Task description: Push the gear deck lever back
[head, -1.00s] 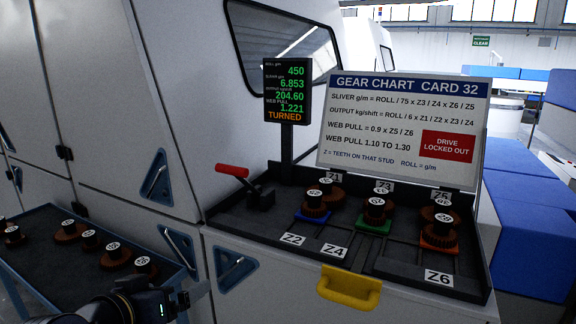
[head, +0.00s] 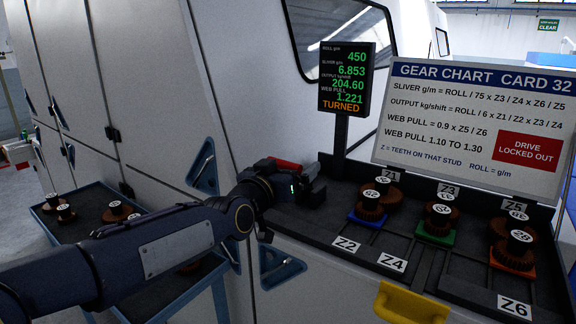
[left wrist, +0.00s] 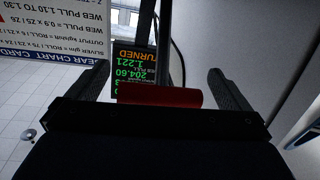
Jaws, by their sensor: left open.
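The gear deck lever (head: 287,164) has a red grip and stands at the left end of the dark gear deck (head: 337,222). My left gripper (head: 310,179) is at the lever, and its wrist hides the lever's base and part of the grip. In the left wrist view the red grip (left wrist: 160,96) lies crosswise between the two spread fingers of my left gripper (left wrist: 157,76). The fingers are open; I cannot tell whether the hand touches the grip. My right gripper is in neither view.
A display (head: 346,78) reading TURNED stands behind the lever, beside the gear chart card (head: 480,125). Gears on coloured bases (head: 435,235) sit to the right. A yellow handle (head: 412,303) juts from the deck front. A gear tray (head: 95,238) lies left, below my arm.

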